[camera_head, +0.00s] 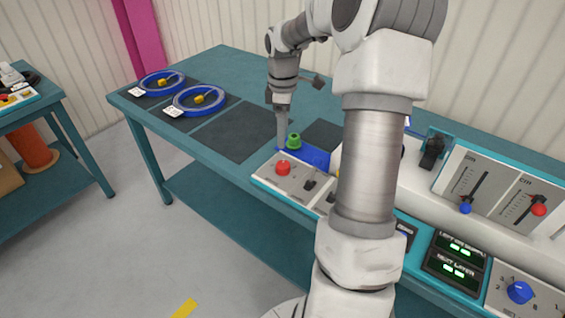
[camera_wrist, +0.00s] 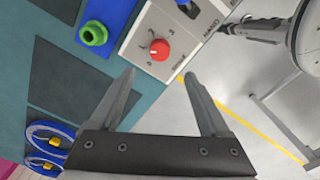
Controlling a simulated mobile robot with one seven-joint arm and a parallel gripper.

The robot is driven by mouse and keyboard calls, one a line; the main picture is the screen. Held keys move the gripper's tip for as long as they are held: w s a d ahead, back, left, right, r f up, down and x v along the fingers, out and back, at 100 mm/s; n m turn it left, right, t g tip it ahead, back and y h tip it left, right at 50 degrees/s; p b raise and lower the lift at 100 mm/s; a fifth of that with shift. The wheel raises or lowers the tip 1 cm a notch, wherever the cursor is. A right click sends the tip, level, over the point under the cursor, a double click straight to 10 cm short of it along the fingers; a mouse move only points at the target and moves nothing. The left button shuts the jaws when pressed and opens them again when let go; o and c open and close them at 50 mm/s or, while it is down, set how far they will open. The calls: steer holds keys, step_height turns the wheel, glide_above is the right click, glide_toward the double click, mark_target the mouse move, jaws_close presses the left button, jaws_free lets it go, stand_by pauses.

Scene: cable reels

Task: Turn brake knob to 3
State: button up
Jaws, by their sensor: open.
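The red brake knob (camera_head: 283,168) sits on a pale panel at the front edge of the bench. In the wrist view the red knob (camera_wrist: 159,49) has a printed number scale around it and lettering beside it. A small pale mark shows on the knob, but I cannot tell which number it points to. My gripper (camera_wrist: 158,75) is open and empty, with its two fingers apart and the knob just beyond the fingertips, roughly midway between them. In the head view my gripper (camera_head: 281,146) is just above and behind the knob; contact is not visible.
A green ring-shaped part (camera_head: 293,141) stands on a blue block beside the panel. Two blue reels (camera_head: 200,100) lie on dark mats to the left. A blue dial (camera_head: 518,292) and sliders (camera_head: 466,208) are at the right. My arm hides part of the console.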

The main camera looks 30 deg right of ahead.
mark_target(283, 164)
step_height(283, 164, down, 11)
steer(key=shift+f+b, duration=0.15)
steer(key=shift+b, duration=0.75)
jaws_close()
